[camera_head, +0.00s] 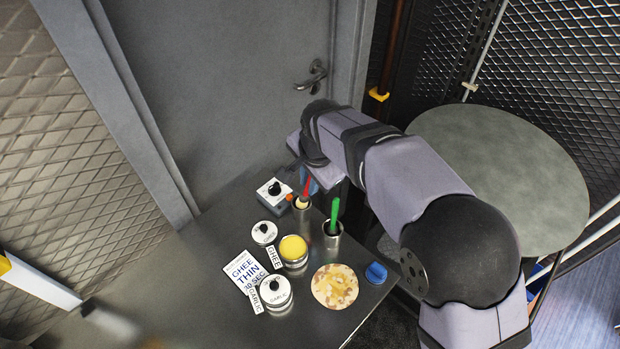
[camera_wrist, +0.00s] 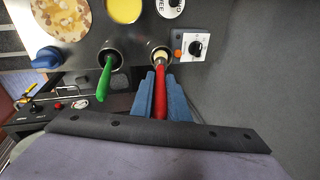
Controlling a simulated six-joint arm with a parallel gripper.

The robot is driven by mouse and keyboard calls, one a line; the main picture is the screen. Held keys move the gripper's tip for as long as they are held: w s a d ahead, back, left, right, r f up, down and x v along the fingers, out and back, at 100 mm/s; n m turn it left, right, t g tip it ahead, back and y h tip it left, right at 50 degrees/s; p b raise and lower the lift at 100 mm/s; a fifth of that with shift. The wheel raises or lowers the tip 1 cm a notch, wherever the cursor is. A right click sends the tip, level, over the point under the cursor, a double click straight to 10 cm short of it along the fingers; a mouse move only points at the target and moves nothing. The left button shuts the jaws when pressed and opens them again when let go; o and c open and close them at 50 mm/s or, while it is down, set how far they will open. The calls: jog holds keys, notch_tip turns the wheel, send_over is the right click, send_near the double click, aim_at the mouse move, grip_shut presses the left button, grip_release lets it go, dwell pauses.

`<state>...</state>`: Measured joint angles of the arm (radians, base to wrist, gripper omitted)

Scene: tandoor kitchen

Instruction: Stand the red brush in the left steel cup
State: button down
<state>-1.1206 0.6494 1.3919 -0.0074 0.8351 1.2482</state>
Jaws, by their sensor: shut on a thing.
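The red brush (camera_head: 305,189) is held with its handle up and its pale head down at the mouth of the left steel cup (camera_head: 302,214). In the wrist view the red handle (camera_wrist: 160,100) lies between the blue fingers of my gripper (camera_wrist: 161,84), which is shut on it. The pale head shows within the ring of that cup (camera_wrist: 152,49); how deep it sits I cannot tell. The right steel cup (camera_head: 332,240) holds a green brush (camera_head: 334,214), leaning slightly. My arm partly hides the gripper in the head view.
A control box with a black knob (camera_head: 274,190) stands close behind the left cup. A yellow ghee pot (camera_head: 293,248), lidded tins (camera_head: 275,291), a flatbread (camera_head: 335,286) and a blue knob (camera_head: 376,272) are nearby. The steel counter's (camera_head: 190,290) left part is clear.

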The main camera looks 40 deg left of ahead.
jog(key=shift+f+b, duration=0.8)
jog(key=shift+f, duration=0.85)
jog(key=c, duration=1.6)
grip_release()
jog(key=shift+c, duration=0.2)
jog(key=shift+r, duration=0.15)
jog(key=b+v, duration=0.2)
jog(key=v, duration=0.5)
jog(key=shift+b, duration=0.3)
